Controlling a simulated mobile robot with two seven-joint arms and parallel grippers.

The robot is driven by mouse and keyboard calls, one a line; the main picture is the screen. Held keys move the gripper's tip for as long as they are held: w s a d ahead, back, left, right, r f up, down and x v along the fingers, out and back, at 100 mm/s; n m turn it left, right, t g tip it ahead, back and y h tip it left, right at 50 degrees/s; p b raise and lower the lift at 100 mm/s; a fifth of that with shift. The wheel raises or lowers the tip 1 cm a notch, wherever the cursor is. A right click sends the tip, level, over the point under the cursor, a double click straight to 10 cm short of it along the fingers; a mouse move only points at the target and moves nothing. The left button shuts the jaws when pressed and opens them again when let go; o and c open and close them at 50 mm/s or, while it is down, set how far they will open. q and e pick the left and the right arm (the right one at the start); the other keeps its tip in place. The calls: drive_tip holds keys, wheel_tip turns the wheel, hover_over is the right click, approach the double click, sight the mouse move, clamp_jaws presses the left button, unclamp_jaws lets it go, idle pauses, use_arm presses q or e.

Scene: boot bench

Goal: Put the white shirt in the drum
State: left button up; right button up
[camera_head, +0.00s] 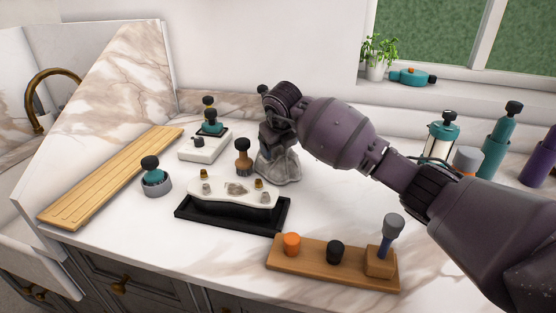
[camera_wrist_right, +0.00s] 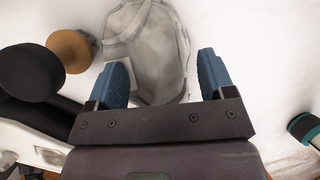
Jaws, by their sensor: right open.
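A greyish-white, crumpled thing (camera_head: 278,170) stands on the marble counter; I cannot tell surely whether it is the white shirt. My right gripper (camera_head: 277,142) is right above it, pointing down and partly hiding it. In the right wrist view the pale thing (camera_wrist_right: 148,45) shows seam-like lines and lies between and beyond the open blue fingers of my right gripper (camera_wrist_right: 162,72). Nothing is visibly clamped. No drum can be made out in either view. My left gripper is out of view.
A wooden-handled tool (camera_head: 243,158) stands close left of the pale thing. A black tray (camera_head: 190,213) and a wooden block (camera_head: 315,266) with knobs lie in front. A slatted board (camera_head: 110,178) is at the left. Teal bottles (camera_head: 497,145) stand at the right.

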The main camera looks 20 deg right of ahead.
drive_tip(key=shift+f, duration=0.15)
idle(0.3)
drive_tip(key=c, duration=1.2)
wheel_tip(320, 180, up, 20)
drive_tip(key=shift+r+p, duration=0.25)
drive_tip(key=shift+p, duration=0.65)
